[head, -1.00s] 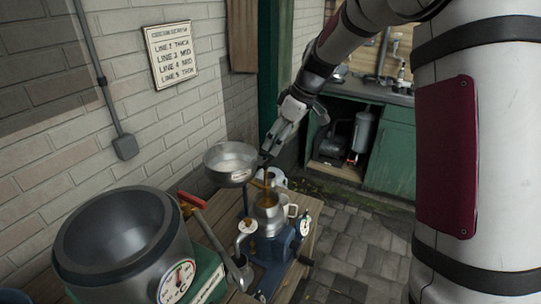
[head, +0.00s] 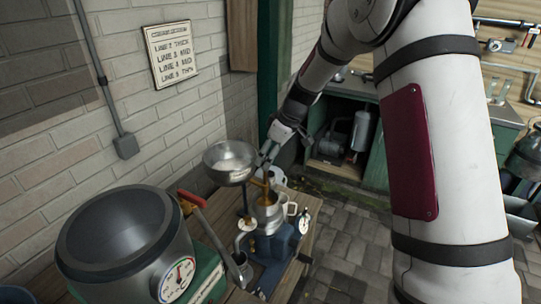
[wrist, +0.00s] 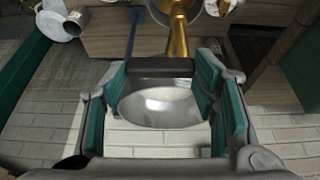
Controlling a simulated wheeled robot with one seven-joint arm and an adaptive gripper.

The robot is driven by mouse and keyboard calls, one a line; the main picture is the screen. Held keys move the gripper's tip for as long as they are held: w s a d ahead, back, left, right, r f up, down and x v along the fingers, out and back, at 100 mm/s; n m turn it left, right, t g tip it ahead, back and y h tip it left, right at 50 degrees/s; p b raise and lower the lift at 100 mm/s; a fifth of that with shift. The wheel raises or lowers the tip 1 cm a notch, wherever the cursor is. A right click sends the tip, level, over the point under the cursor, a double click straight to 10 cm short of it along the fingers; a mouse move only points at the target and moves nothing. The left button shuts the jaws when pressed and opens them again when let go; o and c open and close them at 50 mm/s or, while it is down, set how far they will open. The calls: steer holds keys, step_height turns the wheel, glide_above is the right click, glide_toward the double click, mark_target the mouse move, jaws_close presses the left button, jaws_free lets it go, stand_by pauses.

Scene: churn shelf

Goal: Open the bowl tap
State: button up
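A shiny steel bowl (head: 230,165) stands raised above the blue separator machine (head: 272,245) in the head view. It also shows between my fingers in the wrist view (wrist: 160,108). My gripper (head: 267,152) is just right of the bowl's rim, pointing down. In the wrist view my gripper (wrist: 160,78) has its teal-padded fingers wide apart. A dark bar spans between them; I cannot tell whether it is a lever or part of my gripper. A brass fitting (wrist: 178,38) lies beyond the fingers. The bowl tap itself is not clearly distinguishable.
A large steel vat (head: 125,235) with a dial gauge and a red-handled lever (head: 192,199) stand at the near left. A steel cup (head: 268,212) sits under the brass part. The brick wall is close behind the bowl. Paved floor is open to the right.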

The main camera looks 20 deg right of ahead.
steer(key=c, duration=0.3)
steer(key=shift+s+a+m+h+p, duration=0.15)
steer(key=shift+s+m+h+p, duration=0.65)
steer(key=shift+m, duration=2.2)
steer(key=shift+s+a+m+h+p, duration=0.1)
steer(key=shift+s+m+h+p, duration=0.2)
steer(key=shift+m+h+p, duration=1.85)
steer(key=shift+s+a+m+h, duration=0.2)
steer(key=shift+s+m, duration=0.35)
steer(key=shift+m, duration=3.3)
steer(key=o, duration=1.2)
steer(key=shift+c, duration=0.2)
